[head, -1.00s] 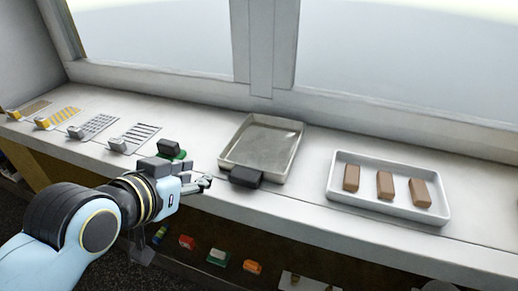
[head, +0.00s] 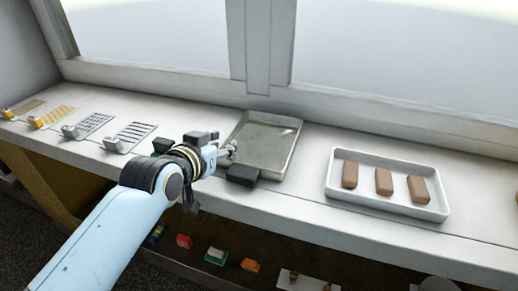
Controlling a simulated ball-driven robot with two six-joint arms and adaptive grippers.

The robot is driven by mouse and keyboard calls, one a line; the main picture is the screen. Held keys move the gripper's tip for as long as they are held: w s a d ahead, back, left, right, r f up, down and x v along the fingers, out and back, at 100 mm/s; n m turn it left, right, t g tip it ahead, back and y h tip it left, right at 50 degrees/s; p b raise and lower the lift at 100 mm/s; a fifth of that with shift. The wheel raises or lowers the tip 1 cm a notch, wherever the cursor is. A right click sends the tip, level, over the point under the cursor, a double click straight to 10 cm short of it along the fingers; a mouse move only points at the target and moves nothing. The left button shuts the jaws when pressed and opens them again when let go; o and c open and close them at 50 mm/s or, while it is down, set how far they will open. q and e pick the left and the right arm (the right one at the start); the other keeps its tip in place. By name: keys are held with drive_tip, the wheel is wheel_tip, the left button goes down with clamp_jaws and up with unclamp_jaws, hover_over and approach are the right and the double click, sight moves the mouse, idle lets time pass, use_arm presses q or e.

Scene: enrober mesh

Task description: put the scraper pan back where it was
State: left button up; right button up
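The scraper pan (head: 268,143) is a shallow grey metal tray with a raised rim and a black block-like handle (head: 242,175) at its near left side. It rests on the white ledge, near the window post. My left gripper (head: 229,151) is at the pan's left rim, just behind the handle. The fingers are small and overlap the rim, so I cannot tell whether they touch it or how far apart they are. My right gripper is out of view.
A white tray (head: 336,190) with three brown bars (head: 384,182) stands to the right. Small coloured blocks (head: 215,256) sit on a lower shelf. The ledge between pan and tray is clear.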

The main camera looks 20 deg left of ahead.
use_arm(q)
drive_tip(key=shift+w+f, duration=0.1)
drive_tip(key=shift+w, duration=0.05)
clamp_jaws()
idle(0.5)
